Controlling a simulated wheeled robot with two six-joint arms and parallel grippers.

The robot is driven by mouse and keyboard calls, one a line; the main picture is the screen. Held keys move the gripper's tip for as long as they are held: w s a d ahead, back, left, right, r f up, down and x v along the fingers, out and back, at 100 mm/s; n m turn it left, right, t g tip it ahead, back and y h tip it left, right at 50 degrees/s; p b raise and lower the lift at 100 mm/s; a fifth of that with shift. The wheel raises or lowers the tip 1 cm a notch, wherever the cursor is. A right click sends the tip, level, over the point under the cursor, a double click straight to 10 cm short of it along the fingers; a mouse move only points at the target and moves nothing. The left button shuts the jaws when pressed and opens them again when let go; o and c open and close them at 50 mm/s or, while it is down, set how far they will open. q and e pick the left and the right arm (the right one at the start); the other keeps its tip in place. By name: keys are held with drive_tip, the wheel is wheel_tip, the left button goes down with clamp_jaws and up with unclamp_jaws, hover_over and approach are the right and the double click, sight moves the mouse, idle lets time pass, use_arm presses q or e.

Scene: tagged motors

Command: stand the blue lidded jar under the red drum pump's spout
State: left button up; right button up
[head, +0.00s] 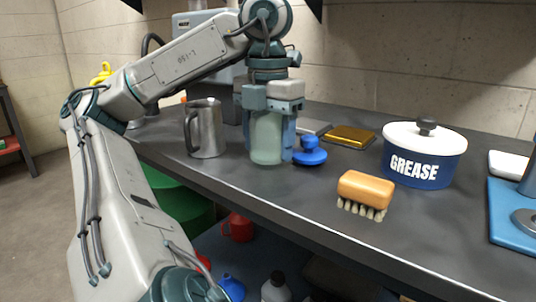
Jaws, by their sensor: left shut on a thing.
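My left gripper (269,120) points down over the bench and is shut on a pale blue-green jar (267,143), upright at the front part of the bench. The jar's top is hidden by the gripper; I cannot tell whether its base touches the bench. A blue knobbed piece (310,152), lid-like, lies just right of the jar. A blue pot marked GREASE (418,172) with a white lid and black knob stands farther right. I see no red drum pump or spout. My right gripper is not in view.
A steel jug (205,130) stands close left of the jar. A wooden brush (366,192) lies near the front edge, with a gold box (349,136) behind it. A blue-based item (512,212) is at far right. Below are a green drum (183,204) and a red can (238,228).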

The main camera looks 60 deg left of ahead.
use_arm(q)
drive_tip(key=shift+f, duration=0.6)
drive_tip(key=o, duration=1.2)
drive_tip(key=shift+c, duration=0.2)
drive_tip(key=shift+r, duration=0.1)
